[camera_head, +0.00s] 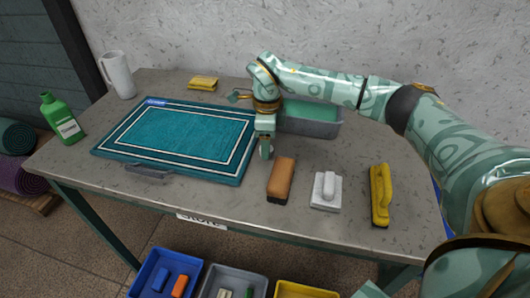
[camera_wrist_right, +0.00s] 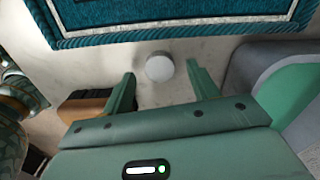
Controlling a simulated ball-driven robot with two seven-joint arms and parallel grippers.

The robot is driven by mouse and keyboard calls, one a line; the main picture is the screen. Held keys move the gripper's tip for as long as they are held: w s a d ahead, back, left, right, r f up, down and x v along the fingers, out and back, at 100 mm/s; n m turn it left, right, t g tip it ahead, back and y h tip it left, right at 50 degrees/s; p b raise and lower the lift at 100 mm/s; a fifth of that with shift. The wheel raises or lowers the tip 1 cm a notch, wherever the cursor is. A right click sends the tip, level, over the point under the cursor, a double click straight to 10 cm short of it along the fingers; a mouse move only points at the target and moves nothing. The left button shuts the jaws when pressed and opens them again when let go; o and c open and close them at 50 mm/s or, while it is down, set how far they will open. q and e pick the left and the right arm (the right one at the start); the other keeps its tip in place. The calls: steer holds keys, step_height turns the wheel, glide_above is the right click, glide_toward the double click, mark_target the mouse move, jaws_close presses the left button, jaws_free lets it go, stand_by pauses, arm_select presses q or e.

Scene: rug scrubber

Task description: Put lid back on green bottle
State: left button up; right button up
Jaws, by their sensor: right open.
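The green bottle (camera_head: 60,120) with a pale label stands upright at the table's left end. A small round white lid (camera_wrist_right: 159,67) lies on the table beside the mat's edge in the right wrist view. In the head view I cannot make the lid out; my right gripper seems to hide it. My right gripper (camera_head: 266,150) points down beside the mat's right edge. In the wrist view its two fingers (camera_wrist_right: 160,82) are apart, with the lid showing in line between their tips and not gripped. My left gripper is not in view.
A teal mat (camera_head: 180,132) covers the table's middle left. A brown-topped brush (camera_head: 281,178), a white scrubber (camera_head: 325,190) and a yellow brush (camera_head: 380,195) lie right of it. A grey tub (camera_head: 310,128) stands behind my gripper. A white jug (camera_head: 118,75) and yellow sponge (camera_head: 203,83) are at the back.

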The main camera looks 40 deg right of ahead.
steer(key=shift+f, duration=0.85)
steer(key=shift+r, duration=0.1)
steer(key=c, duration=1.1)
steer(key=shift+o, duration=0.2)
steer(key=shift+r, duration=0.1)
